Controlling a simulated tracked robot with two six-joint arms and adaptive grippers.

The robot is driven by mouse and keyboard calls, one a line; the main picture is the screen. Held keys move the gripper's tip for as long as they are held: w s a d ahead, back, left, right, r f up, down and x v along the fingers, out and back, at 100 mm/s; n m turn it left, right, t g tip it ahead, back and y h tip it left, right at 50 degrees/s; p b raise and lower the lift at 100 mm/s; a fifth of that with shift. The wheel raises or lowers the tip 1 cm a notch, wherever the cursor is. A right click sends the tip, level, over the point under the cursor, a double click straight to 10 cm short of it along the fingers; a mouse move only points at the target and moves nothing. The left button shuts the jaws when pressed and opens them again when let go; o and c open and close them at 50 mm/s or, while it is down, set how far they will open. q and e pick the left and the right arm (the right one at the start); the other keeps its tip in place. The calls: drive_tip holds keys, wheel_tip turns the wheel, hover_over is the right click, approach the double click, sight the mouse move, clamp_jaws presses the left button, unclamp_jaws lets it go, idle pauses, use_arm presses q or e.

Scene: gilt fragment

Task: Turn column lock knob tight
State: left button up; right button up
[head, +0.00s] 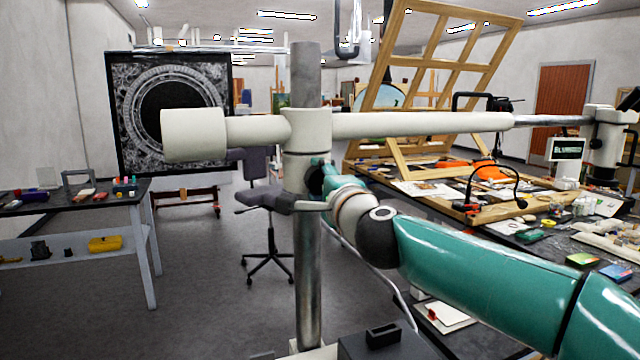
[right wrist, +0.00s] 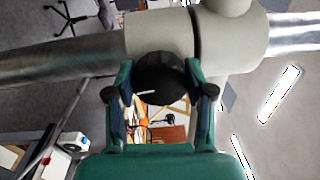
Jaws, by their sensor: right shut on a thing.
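The column lock knob (right wrist: 160,76) is dark and round and sits on the cream collar of the stand. In the head view the collar (head: 306,135) rides on a grey metal column (head: 307,250). My right gripper (right wrist: 160,92) has its two teal fingers on either side of the knob and is shut on it. In the head view my right gripper (head: 321,177) reaches the collar's right side from the lower right, and the knob is mostly hidden by the fingers. The knob's white line shows in the right wrist view. My left gripper is not in view.
A cream horizontal boom (head: 420,124) crosses at collar height, with a thick cream end (head: 193,135) at left. A cluttered workbench (head: 520,225) stands at right, a dark side table (head: 70,200) at left. An office chair (head: 265,205) stands behind the column.

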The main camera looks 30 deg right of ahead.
drive_tip(key=shift+f, duration=0.25)
drive_tip(key=o, duration=1.2)
drive_tip(key=shift+d, duration=0.15)
drive_tip(key=shift+c, duration=0.2)
drive_tip(key=shift+r, duration=0.1)
drive_tip(key=v, duration=1.2)
